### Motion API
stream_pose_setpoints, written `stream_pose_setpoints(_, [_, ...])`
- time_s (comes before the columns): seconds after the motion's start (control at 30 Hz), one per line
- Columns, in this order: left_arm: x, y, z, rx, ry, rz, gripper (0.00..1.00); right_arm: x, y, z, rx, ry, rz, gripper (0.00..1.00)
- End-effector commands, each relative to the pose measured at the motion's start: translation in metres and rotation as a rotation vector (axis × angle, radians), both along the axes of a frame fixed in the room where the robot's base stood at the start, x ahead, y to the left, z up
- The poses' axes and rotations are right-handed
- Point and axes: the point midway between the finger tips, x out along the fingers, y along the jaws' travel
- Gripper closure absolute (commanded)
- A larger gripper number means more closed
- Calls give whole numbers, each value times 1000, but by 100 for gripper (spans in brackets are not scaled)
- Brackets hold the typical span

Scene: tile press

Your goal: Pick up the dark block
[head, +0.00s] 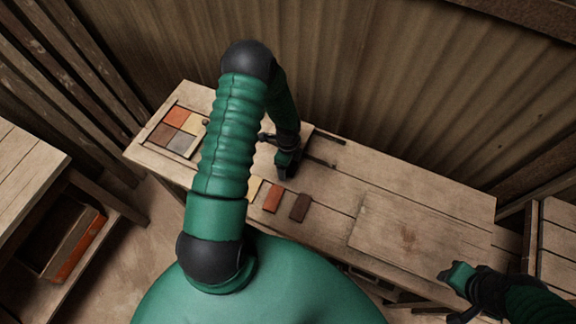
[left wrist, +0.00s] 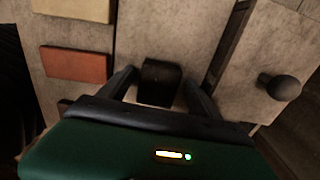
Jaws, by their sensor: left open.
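The dark block (head: 300,207) is a dark brown tile lying flat on the workbench, right of a red-orange tile. In the left wrist view a small part of it (left wrist: 64,104) shows at the left, mostly hidden behind my gripper body. My left gripper (head: 287,170) is over the bench, behind the row of tiles and apart from the dark block. In the left wrist view its fingers (left wrist: 160,90) are spread, with a black blocky part between them that I cannot identify. My right gripper (head: 455,290) is at the bench's front right; its jaw opening is unclear.
The red-orange tile (head: 272,198) and a pale yellow tile (head: 254,187) lie left of the dark block. A tray of coloured squares (head: 167,136) is at the bench's left end. A round knob (left wrist: 284,88) stands right of my left fingers. The bench's right part is clear.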

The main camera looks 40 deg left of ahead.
Motion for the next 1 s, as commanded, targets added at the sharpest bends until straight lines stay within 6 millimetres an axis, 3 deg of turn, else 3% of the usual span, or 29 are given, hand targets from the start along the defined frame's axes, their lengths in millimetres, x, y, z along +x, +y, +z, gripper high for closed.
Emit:
stream_pose_setpoints(0.07, [0, 0, 0, 0, 0, 0, 30, 0, 0, 0, 0, 0, 0, 64])
stream_pose_setpoints(0.57, [1, 0, 0, -1, 0, 0, 94, 0, 0, 0, 0, 0, 0, 64])
stream_pose_setpoints(0.83, [1, 1, 1, 0, -1, 0, 94, 0, 0, -1, 0, 0, 0, 64])
stream_pose_setpoints(1.0, [1, 1, 14, 0, -2, 0, 94, 0, 0, -4, 0, 0, 0, 64])
